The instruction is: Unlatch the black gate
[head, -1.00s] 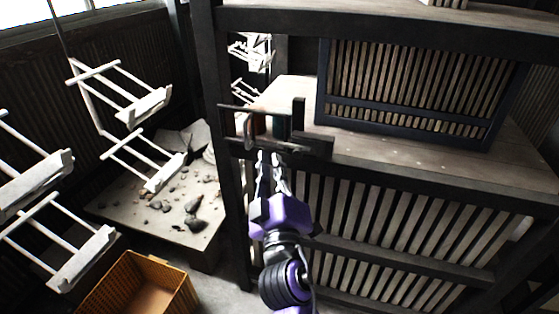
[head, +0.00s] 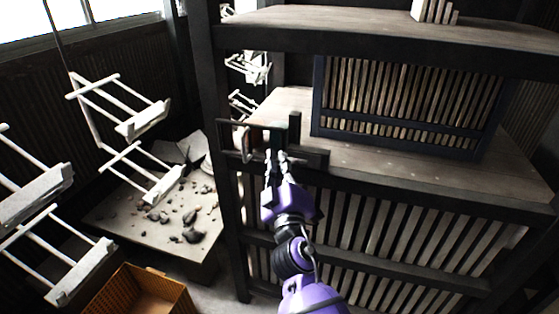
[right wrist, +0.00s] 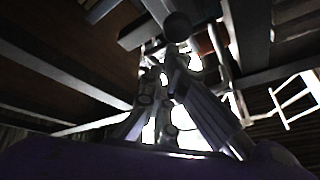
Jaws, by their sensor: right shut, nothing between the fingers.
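The small black gate (head: 310,157) is a set of dark bars at the left front corner of the wooden shelf, beside the dark post. A thin upright bar and a pale curved handle-like piece (head: 247,145) show at its left part. My right gripper (head: 276,154) is in front of the gate's lower bar, shut and empty. Its fingertips overlap the bar in the head view; whether they touch it I cannot tell. In the right wrist view the fingers (right wrist: 165,75) rise toward a dark rounded bar end (right wrist: 177,26). The latch itself is not clear. My left gripper is not in view.
A dark slatted panel (head: 410,105) stands on the shelf (head: 400,172) to the right. White hanging racks (head: 140,120) fill the left side. An orange crate (head: 140,290) and a low table with stones (head: 160,222) stand below left.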

